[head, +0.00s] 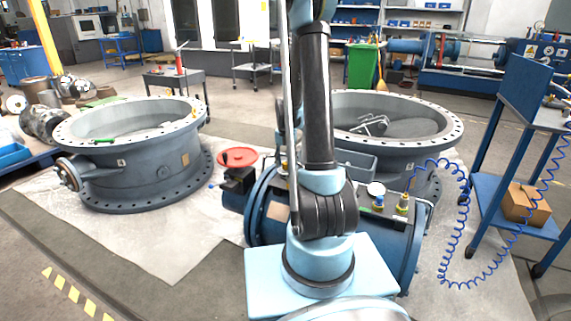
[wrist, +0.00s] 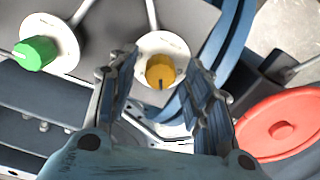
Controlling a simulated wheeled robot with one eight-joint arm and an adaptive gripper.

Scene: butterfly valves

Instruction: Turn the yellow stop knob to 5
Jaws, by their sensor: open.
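The yellow stop knob (wrist: 160,70) shows in the wrist view on a round white dial plate (wrist: 178,46). A dark line on the knob points toward the bottom of the picture. The dial's markings are too small to read. My gripper (wrist: 159,82) is open, with one finger to the left of the knob and one to the right. I see no clear contact with the knob, and cannot tell the depth between them. In the head view my arm stands in front of the blue valve body (head: 375,245), and I cannot make out the knob or fingers.
A green knob (wrist: 36,53) on its own white dial is left of the yellow one. A red handwheel (wrist: 280,125) is at the right; it also shows in the head view (head: 237,157). Large grey flanged rings stand either side. A blue coiled hose (head: 467,215) hangs at right.

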